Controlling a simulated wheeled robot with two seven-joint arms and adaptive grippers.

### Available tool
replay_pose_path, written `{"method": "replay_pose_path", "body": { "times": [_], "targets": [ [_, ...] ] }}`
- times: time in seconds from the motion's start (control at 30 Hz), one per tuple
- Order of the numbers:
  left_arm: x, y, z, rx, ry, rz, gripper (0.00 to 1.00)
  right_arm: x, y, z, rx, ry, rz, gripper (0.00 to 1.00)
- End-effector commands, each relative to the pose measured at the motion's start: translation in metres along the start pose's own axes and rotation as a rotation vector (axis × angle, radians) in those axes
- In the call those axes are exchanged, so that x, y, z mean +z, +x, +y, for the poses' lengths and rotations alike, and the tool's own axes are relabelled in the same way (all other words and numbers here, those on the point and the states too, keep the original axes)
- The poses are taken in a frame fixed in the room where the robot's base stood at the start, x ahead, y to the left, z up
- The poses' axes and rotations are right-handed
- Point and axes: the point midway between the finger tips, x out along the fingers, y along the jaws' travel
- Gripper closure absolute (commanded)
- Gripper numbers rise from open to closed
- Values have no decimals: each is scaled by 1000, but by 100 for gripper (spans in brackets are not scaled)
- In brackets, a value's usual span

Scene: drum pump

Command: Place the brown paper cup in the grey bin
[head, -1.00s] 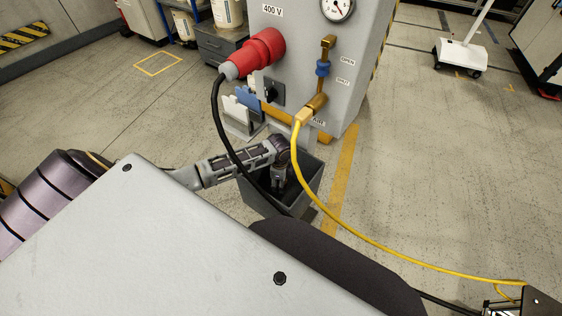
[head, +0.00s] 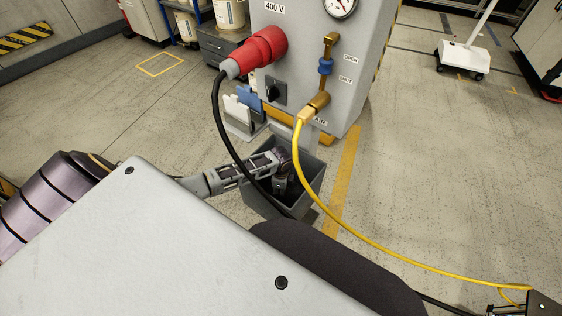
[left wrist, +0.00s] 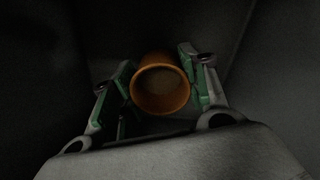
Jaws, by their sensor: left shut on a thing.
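The grey bin (head: 256,200) stands on the floor below the machine cabinet. My left gripper (head: 280,190) reaches down inside the bin, and the bin walls and the arm partly hide it. In the left wrist view my left gripper (left wrist: 160,92) has its two green-padded fingers shut on the brown paper cup (left wrist: 160,107), one on each side. The round mouth of the cup faces the camera. Dark bin walls surround the cup; whether it touches the bin floor cannot be told. The cup cannot be made out in the head view. My right gripper is not clearly in view.
The cabinet (head: 350,70) has a red plug (head: 262,50) with a black cable (head: 216,120) hanging in front of the bin. A yellow hose (head: 380,245) runs from its valve across the floor at right. Open floor (head: 450,180) lies to the right.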

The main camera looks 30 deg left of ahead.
Motion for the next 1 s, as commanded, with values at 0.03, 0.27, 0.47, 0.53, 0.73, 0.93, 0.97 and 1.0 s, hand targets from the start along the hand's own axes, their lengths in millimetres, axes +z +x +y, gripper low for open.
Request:
{"method": "replay_pose_path", "body": {
  "times": [0.03, 0.27, 0.47, 0.53, 0.73, 0.93, 0.97, 1.0],
  "targets": [
    [0, 0, 0, 0, 0, 0, 82, 1, 0, 0, 0, 0, -1, 60],
    [-1, 17, 0, 1, 0, 1, 82, 2, 4, -1, 0, 1, -7, 60],
    [0, 35, 0, 0, 0, 0, 82, -15, 3, -4, -3, 5, 9, 60],
    [0, 37, 0, 0, 0, 0, 82, -22, 2, -5, -5, 6, 19, 60],
    [0, 37, 0, 0, 0, 0, 82, -26, 0, -6, -6, 7, 26, 60],
    [0, 40, 0, 0, 0, 0, 82, -19, 2, -6, -7, 7, 14, 60],
    [0, 40, 0, 0, 0, 0, 82, -18, 2, -7, -7, 7, 12, 60],
    [0, 41, 0, 0, 0, 0, 82, -16, 2, -7, -7, 8, 10, 60]
  ]
}}
